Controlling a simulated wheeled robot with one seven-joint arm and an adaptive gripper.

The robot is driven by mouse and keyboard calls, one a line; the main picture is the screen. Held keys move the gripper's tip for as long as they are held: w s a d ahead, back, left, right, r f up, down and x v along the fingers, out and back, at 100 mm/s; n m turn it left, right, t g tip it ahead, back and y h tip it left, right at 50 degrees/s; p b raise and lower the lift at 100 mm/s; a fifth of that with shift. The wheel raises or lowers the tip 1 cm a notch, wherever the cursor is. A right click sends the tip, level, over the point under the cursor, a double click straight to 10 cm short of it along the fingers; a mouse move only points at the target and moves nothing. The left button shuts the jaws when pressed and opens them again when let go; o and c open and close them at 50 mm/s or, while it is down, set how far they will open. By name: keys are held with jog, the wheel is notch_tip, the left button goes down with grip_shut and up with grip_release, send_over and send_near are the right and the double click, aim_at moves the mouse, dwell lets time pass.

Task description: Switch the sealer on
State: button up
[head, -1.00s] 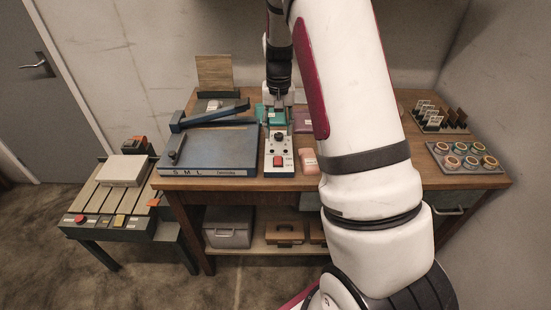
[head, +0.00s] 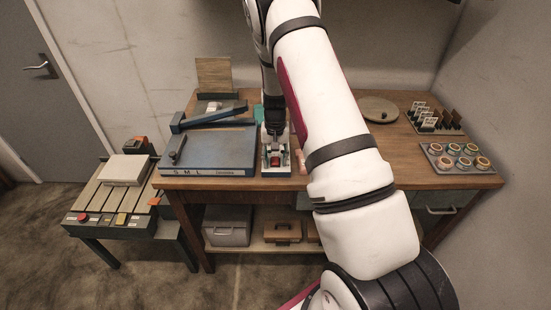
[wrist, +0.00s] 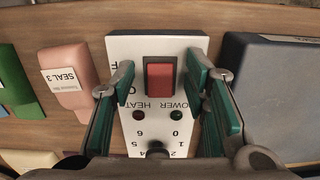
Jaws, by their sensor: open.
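The white control panel (wrist: 133,50) lies below my gripper (wrist: 160,85). It carries a red rocker switch (wrist: 160,84), a HEAT lamp (wrist: 138,114), a POWER lamp (wrist: 176,115) and a dark dial knob (wrist: 157,148). Both lamps look dark. My gripper is open and empty, with its green-padded fingers on either side of the red switch; whether they touch the panel I cannot tell. In the head view, my gripper (head: 274,141) hangs over the panel (head: 276,173) and hides part of it. A blue unit marked S M L (head: 212,150) stands just left of it.
A pink block labelled SEAL 3 (wrist: 68,80) lies beside the panel. At the right of the table (head: 340,178) are a tray of tape rolls (head: 433,167) and a round disc (head: 379,109). A low slatted stand (head: 90,200) is at left.

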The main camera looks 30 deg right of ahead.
grip_shut()
jog(key=shift+w+d+f+b, duration=0.1)
jog(key=shift+w+b, duration=0.2)
jog(key=shift+b, duration=0.5)
jog(key=shift+g+y+b, duration=0.3)
jog(key=shift+g+b, duration=0.2)
jog(key=shift+s, duration=0.1)
grip_release()
jog(key=shift+r, duration=0.2)
